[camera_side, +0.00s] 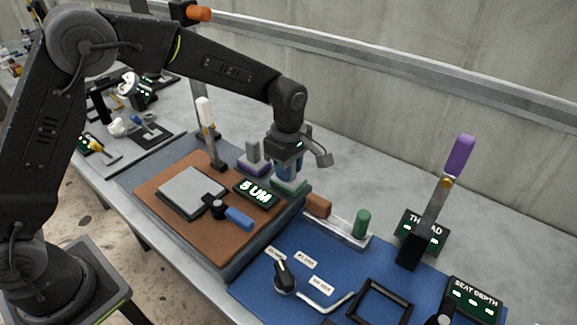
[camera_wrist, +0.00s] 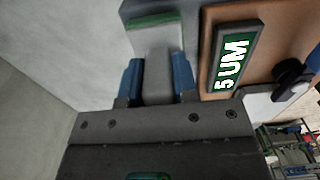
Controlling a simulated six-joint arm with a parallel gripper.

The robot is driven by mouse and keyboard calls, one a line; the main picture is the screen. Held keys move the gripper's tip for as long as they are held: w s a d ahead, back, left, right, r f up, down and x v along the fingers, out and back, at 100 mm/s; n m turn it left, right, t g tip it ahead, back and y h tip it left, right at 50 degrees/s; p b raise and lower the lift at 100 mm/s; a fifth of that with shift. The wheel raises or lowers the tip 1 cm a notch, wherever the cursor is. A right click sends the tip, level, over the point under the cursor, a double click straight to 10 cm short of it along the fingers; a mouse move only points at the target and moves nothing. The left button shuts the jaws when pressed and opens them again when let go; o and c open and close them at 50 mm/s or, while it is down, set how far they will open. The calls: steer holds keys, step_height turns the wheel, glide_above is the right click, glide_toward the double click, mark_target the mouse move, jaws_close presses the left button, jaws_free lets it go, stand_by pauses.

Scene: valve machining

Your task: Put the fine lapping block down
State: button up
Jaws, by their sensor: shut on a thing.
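My gripper (camera_side: 289,170) has its blue fingers shut on the upright grey handle of the fine lapping block (camera_side: 289,185), which has a green-edged base. In the wrist view the grey handle (camera_wrist: 158,75) stands between the two blue fingers, with the green edge (camera_wrist: 152,20) beyond. The block is at the back right edge of the grey tray (camera_side: 250,254), beside the "5 UM" display (camera_side: 256,193). I cannot tell whether its base touches the surface below. A similar block with a purple base (camera_side: 252,166) stands just left of it.
A brown mat (camera_side: 180,230) on the tray carries a grey plate (camera_side: 191,191) and a blue-handled lever (camera_side: 238,217). A white-handled lever (camera_side: 208,125) stands behind.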

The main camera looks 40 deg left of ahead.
steer(key=shift+f, duration=0.1)
steer(key=o, duration=0.9)
step_height(320, 180, up, 12)
steer(key=shift+r, duration=0.25)
steer(key=s+a+r+m+t, duration=0.2)
steer(key=s+a+r+m, duration=0.25)
steer(key=s, duration=0.25)
steer(key=s+a+r+m+t, duration=0.1)
steer(key=s+a+r+m, duration=0.2)
steer(key=s+m, duration=0.25)
steer(key=s+a+f+m+t, duration=0.1)
steer(key=s+f+m, duration=0.1)
steer(key=s+m, duration=0.2)
steer(key=s+a+f+m+t, duration=0.1)
steer(key=s+m, duration=0.3)
steer(key=s, duration=0.5)
steer(key=shift+s+a+f+t, duration=0.3)
steer(key=shift+s+a+f, duration=0.05)
steer(key=shift+a+f, duration=0.25)
